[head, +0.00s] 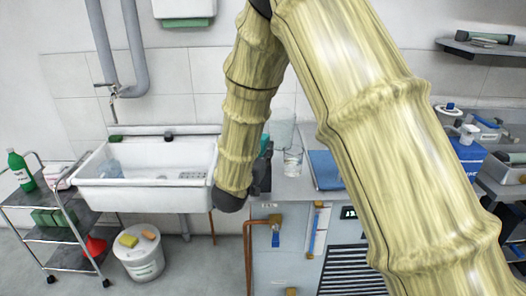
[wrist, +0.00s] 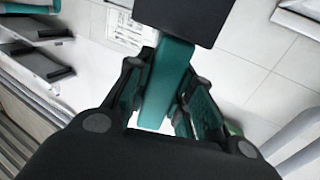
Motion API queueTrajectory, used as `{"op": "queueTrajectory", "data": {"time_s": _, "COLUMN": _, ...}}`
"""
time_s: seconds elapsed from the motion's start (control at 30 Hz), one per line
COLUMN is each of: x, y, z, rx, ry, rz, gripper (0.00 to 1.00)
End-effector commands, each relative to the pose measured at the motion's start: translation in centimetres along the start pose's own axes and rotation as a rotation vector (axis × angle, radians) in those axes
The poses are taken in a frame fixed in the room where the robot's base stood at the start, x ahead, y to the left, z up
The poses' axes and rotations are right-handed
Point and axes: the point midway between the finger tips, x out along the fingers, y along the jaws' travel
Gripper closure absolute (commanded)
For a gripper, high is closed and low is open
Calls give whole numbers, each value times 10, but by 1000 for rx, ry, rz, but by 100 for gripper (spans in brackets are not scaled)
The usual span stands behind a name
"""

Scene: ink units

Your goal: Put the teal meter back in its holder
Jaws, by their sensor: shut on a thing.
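My gripper (wrist: 165,105) is shut on the teal meter (wrist: 168,72), which sticks out ahead between the two fingers. A dark block sits at its far end in the wrist view. In the head view a bit of the teal meter (head: 265,144) shows beside my arm, above the worktop edge. My gripper (head: 262,172) is mostly hidden there behind the arm. A dark bracket-like piece (wrist: 38,68) shows at the left of the wrist view; I cannot tell whether it is the holder.
A white sink (head: 150,190) stands left of my gripper. A glass beaker (head: 293,162) and a blue folder (head: 325,170) lie close on the worktop. A trolley (head: 50,215) and a bucket (head: 140,258) stand at left. A wall shelf (head: 485,48) is at upper right.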

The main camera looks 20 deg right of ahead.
Motion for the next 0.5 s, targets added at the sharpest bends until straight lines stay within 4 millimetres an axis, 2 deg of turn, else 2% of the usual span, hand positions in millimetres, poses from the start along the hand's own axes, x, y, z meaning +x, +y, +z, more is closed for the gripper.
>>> {"op": "queueTrajectory", "data": {"time_s": 0.2, "x": 0, "y": 0, "z": 2, "rx": 0, "ry": 0, "rz": 0, "gripper": 100}}
{"op": "queueTrajectory", "data": {"time_s": 0.23, "x": 0, "y": 0, "z": 3, "rx": 0, "ry": 0, "rz": 0, "gripper": 75}}
{"op": "queueTrajectory", "data": {"time_s": 0.33, "x": 0, "y": 0, "z": 2, "rx": 0, "ry": -1, "rz": 0, "gripper": 57}}
{"op": "queueTrajectory", "data": {"time_s": 0.5, "x": 0, "y": 0, "z": 2, "rx": 0, "ry": -1, "rz": 0, "gripper": 56}}
